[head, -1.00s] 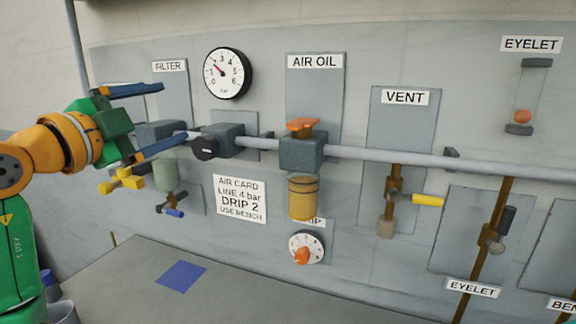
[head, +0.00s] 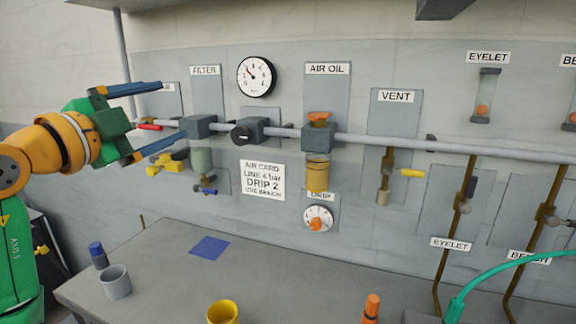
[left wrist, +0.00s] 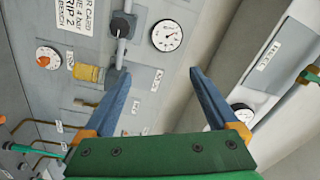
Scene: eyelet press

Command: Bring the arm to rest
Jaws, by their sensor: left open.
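My left arm comes in from the left in the head view. Its gripper (head: 173,111) is open and empty, with its two blue fingers spread in front of the wall panel's left end. A red-handled valve (head: 149,127) on the pipe shows between the fingers. In the left wrist view the gripper (left wrist: 160,72) also shows open, with nothing between the fingertips but grey wall behind. I cannot tell the exact gap to the wall. My right gripper is in neither view.
The wall panel carries the pipe (head: 375,143), a pressure gauge (head: 256,76), the air oil unit (head: 317,174) and a yellow vent lever (head: 412,173). The bench below holds a grey cup (head: 116,283), a yellow cup (head: 223,313) and a blue square (head: 210,248). A green hose (head: 500,272) arches at right.

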